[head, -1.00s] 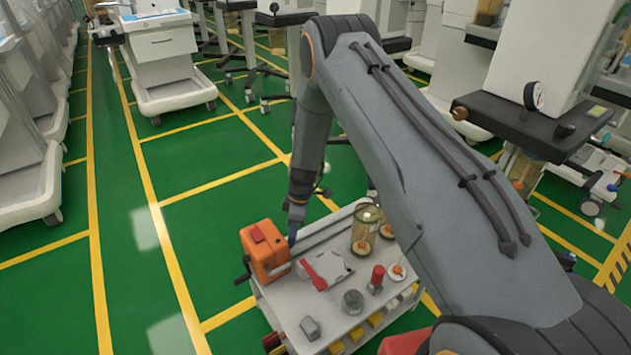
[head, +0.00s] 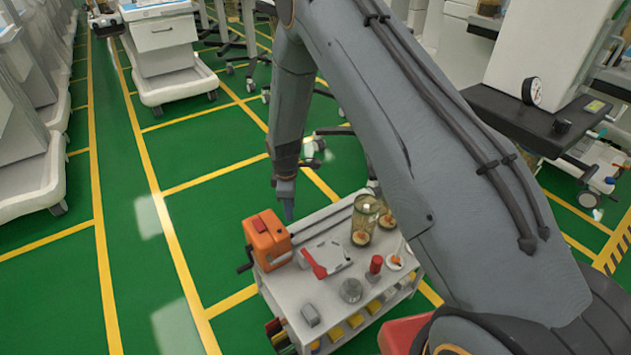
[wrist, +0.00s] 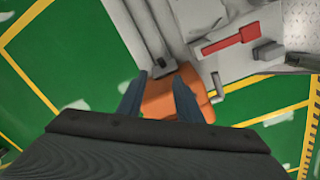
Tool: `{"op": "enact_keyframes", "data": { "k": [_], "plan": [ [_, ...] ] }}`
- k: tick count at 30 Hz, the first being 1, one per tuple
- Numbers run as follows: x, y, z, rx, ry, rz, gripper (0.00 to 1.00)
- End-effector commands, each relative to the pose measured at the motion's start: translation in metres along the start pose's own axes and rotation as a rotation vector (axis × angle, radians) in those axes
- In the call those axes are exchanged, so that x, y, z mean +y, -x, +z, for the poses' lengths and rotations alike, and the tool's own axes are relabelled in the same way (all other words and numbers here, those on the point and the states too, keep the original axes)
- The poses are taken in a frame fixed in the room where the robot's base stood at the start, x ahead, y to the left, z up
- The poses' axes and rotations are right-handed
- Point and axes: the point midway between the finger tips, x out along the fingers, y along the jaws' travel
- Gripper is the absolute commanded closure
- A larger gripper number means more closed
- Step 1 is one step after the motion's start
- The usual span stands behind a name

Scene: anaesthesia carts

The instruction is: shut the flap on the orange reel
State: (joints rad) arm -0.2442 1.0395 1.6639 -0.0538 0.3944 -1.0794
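The orange reel (head: 268,244) stands at the left end of the white cart's top, with a dark crank on its left side. A small red piece (head: 259,223) sits on its top; I cannot tell whether this is the flap or how far it is open. My gripper (head: 288,215) points down just above and right of the reel in the head view. In the wrist view, the fingers of my gripper (wrist: 157,98) are apart with nothing held, and the orange reel (wrist: 160,104) shows between and beyond them, partly hidden by the fingers.
The white cart top (head: 290,292) also carries a red-handled tool (head: 313,265) on a pale plate, a glass jar (head: 364,222), a red-capped bottle (head: 375,267) and a grey block (head: 310,315). Green floor left of the cart is clear.

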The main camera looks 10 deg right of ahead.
Motion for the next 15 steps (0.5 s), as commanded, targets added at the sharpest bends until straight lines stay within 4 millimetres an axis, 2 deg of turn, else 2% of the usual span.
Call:
{"op": "enact_keyframes", "data": {
  "k": [3, 15],
  "plan": [
    [-0.003, 0.022, 0.009, 0.000, -0.061, -0.001, 0.68],
    [-0.018, 0.087, 0.038, -0.003, -0.253, -0.007, 0.68]
  ]
}}
